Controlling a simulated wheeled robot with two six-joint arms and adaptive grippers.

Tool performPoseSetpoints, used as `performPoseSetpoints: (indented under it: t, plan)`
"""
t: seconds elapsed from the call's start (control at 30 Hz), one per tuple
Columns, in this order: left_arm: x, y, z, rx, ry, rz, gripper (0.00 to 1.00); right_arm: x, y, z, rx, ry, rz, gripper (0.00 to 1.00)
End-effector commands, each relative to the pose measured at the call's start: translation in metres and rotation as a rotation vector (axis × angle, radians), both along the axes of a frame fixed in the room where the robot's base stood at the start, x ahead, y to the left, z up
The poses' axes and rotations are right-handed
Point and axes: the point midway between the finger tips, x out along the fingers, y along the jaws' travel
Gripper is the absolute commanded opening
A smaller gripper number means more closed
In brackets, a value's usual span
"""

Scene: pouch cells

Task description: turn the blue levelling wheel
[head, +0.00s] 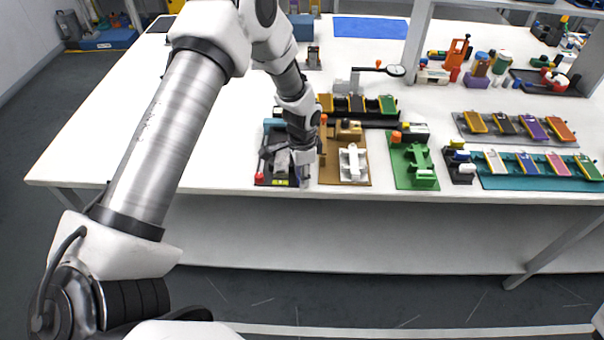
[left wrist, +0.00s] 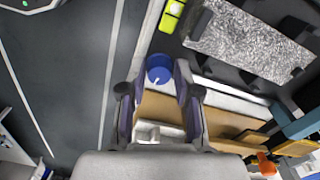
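The blue levelling wheel (left wrist: 159,68) shows in the left wrist view, between the tips of my left gripper (left wrist: 160,75). The finger on the right is close beside it; a narrow gap shows on the left. The fingers are apart, and I cannot tell whether either touches the wheel. In the head view my left gripper (head: 304,178) points down at the right front corner of a dark fixture (head: 263,165) near the table's front edge. The gripper mostly hides the wheel there. My right gripper is not in view.
A brown fixture board (head: 328,172) stands close to the right of the gripper, with a green fixture (head: 414,165) beyond it. A red knob (head: 259,177) is on the dark fixture's left front. The white table (head: 150,140) is clear on the left.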

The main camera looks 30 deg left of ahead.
Motion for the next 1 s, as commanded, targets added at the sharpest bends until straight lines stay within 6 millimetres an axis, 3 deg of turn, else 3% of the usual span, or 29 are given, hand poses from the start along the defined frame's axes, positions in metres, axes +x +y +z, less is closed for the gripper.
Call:
performPoseSetpoints:
  t: [0.37,0.8,1.0]
  plan:
    - [0.0,0.0,0.007,0.0,0.0,0.0,0.37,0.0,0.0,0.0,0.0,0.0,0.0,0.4]
    - [0.001,0.0,0.105,0.0,-0.003,0.0,0.37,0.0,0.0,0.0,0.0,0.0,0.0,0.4]
    - [0.0,0.0,0.12,0.0,0.001,0.0,0.37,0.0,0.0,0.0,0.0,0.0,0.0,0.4]
